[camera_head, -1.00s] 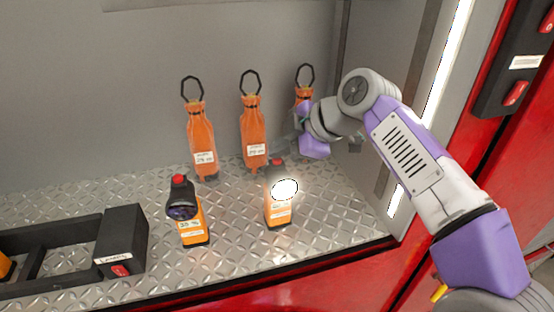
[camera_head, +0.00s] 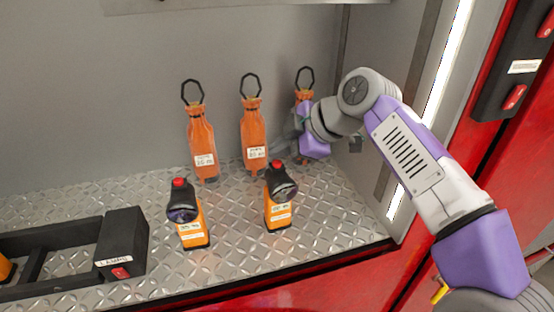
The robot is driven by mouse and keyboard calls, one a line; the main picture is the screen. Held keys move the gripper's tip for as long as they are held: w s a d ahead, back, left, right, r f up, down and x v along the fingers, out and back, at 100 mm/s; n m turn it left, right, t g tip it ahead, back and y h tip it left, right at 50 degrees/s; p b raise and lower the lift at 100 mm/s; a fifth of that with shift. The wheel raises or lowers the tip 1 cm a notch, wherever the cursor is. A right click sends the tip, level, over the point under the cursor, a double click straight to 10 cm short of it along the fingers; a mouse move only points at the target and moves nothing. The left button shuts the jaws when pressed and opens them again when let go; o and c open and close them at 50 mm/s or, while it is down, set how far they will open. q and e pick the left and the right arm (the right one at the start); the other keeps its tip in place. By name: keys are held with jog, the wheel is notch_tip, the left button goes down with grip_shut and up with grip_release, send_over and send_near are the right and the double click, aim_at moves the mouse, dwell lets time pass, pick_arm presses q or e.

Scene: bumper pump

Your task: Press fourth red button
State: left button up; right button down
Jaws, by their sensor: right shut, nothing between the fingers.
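Several red buttons show. One red button (camera_head: 179,182) tops the left orange lamp (camera_head: 192,232). Another red button (camera_head: 277,164) tops the right orange lamp (camera_head: 278,214), whose round lens is dark. A red switch (camera_head: 121,272) is on the black box at lower left, and a red switch (camera_head: 515,97) is on the black panel at right. My right gripper (camera_head: 284,147) is shut and empty, just behind and above the right lamp's button. Its tips are small and partly blend with the background, so I cannot tell whether they touch the button. My left gripper is not in view.
Orange bottles with black loops stand at the back: left (camera_head: 202,145), middle (camera_head: 253,140) and right (camera_head: 304,97), the last partly behind my right arm. A black rack (camera_head: 50,235) lies at left. Bare metal floor (camera_head: 340,225) lies right of the lamps.

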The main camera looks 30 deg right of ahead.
aim_at(281, 171)
notch_tip(281, 171, up, 6)
jog(key=p, duration=0.5)
dwell(0.4)
